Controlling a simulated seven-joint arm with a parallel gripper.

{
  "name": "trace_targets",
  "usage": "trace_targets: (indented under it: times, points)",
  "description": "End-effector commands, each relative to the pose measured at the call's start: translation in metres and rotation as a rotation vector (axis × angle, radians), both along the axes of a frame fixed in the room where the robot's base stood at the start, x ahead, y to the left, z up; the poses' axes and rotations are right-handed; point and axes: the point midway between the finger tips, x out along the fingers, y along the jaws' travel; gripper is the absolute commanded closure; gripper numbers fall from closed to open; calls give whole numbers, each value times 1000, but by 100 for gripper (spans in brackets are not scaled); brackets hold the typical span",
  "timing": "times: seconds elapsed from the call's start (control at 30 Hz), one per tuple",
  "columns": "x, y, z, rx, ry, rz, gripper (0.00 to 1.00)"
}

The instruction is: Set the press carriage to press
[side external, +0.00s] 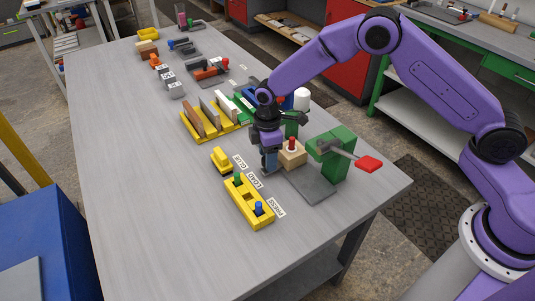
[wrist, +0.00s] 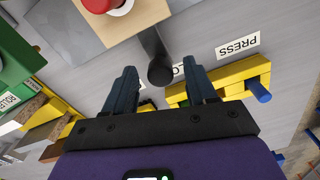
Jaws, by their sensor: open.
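My gripper (side external: 269,168) points down beside a wooden block with a red knob (side external: 292,154). In the wrist view my gripper (wrist: 160,66) is open. A dark handle with a round end (wrist: 159,72) shows between its fingertips, apart from both; it runs toward the wooden block (wrist: 125,22). I cannot tell for sure that this block is the press carriage. A green press (side external: 335,155) with a red-ended lever (side external: 368,163) stands just right of the block. PRESS (side external: 275,207), LOAD (side external: 254,180) and GLUE (side external: 240,162) labels lie on the table; the PRESS label (wrist: 238,46) also shows in the wrist view.
A yellow holder (side external: 262,222) with a green and a blue peg stands in front of my gripper. A small yellow block (side external: 221,158) is left of it. A yellow rack (side external: 197,137) with upright boards is behind. The table's left front (side external: 160,220) is clear.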

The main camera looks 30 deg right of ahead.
Motion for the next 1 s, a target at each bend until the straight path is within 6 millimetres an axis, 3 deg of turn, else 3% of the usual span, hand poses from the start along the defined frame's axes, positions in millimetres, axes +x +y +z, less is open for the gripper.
trace_targets:
  times: [0.23,0.4,0.6,1.0]
  points:
    - [0,0,0,0,0,0,47]
    - [0,0,0,0,0,0,100]
    - [-3,0,0,0,0,1,100]
    - [-37,1,0,0,1,2,100]
